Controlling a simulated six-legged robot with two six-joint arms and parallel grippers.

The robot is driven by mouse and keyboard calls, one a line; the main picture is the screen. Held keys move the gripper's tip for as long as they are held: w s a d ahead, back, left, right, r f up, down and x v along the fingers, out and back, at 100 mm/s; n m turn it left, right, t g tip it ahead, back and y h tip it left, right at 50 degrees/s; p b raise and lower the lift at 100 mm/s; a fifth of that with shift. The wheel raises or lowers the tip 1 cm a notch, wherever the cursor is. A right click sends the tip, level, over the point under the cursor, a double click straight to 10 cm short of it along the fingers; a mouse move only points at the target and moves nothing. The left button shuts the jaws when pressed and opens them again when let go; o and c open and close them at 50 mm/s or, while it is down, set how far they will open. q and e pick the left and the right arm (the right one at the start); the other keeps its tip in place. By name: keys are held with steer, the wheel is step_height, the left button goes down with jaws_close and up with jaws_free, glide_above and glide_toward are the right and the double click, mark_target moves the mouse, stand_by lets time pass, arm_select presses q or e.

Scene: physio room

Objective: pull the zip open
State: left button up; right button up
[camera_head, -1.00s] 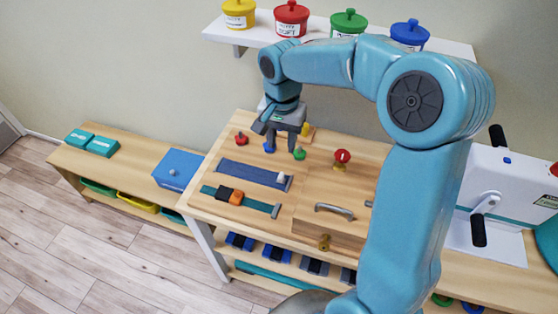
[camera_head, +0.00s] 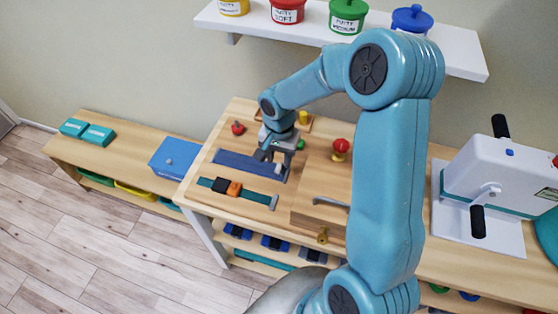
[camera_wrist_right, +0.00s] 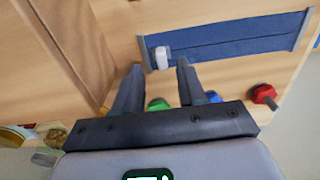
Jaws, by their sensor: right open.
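The zip is a dark blue fabric strip (camera_head: 238,161) fixed flat on the wooden board, with grey end bars. It also shows in the right wrist view (camera_wrist_right: 235,40). Its pale zip pull (camera_wrist_right: 161,57) is near one end of the strip, the right end in the head view. My left gripper is not in view.
A strap with black and orange parts (camera_head: 225,187) lies in front of the zip. A red knob (camera_head: 340,147) and several coloured pegs stand behind and beside it. A shelf with tubs (camera_head: 300,28) hangs above.

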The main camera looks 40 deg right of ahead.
mark_target(278, 166)
steer(key=shift+w+f, duration=0.1)
steer(key=shift+f, duration=1.55)
jaws_close()
